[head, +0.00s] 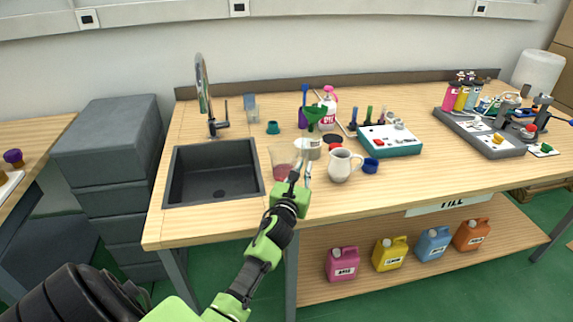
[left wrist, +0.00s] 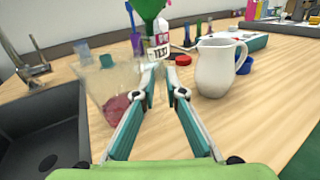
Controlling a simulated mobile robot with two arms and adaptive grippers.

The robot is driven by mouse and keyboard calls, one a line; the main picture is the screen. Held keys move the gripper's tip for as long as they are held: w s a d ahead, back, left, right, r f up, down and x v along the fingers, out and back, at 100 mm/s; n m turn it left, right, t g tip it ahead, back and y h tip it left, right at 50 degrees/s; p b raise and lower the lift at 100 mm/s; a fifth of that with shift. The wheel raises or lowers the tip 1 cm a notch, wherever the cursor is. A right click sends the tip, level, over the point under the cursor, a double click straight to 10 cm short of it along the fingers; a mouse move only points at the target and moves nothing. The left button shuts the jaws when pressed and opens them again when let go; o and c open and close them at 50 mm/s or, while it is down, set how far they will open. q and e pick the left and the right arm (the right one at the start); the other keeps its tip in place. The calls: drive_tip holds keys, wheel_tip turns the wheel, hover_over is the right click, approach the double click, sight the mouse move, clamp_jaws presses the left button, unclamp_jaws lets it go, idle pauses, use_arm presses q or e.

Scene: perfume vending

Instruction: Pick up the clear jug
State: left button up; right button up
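The clear jug (head: 281,164) stands on the wooden counter just right of the sink, with a little pink-red liquid at its bottom. In the left wrist view the clear jug (left wrist: 108,88) is left of my fingers, its lower right side close to the left finger. My left gripper (head: 303,170) is at the right side of the jug. In the left wrist view the left gripper (left wrist: 166,74) has a narrow gap between its fingertips, with nothing held. Whether a finger touches the jug, I cannot tell. My right gripper is not in view.
A white pitcher (head: 341,165) stands close on the right. A labelled jar (head: 308,149) under a green funnel (head: 314,115) is just behind. The dark sink (head: 212,172) is on the left. Counter in front of the jug is clear.

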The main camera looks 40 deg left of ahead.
sight(307, 159)
use_arm(q)
drive_tip(key=x, duration=0.4)
drive_tip(key=shift+w+f, duration=0.1)
drive_tip(key=shift+w, duration=0.1)
clamp_jaws()
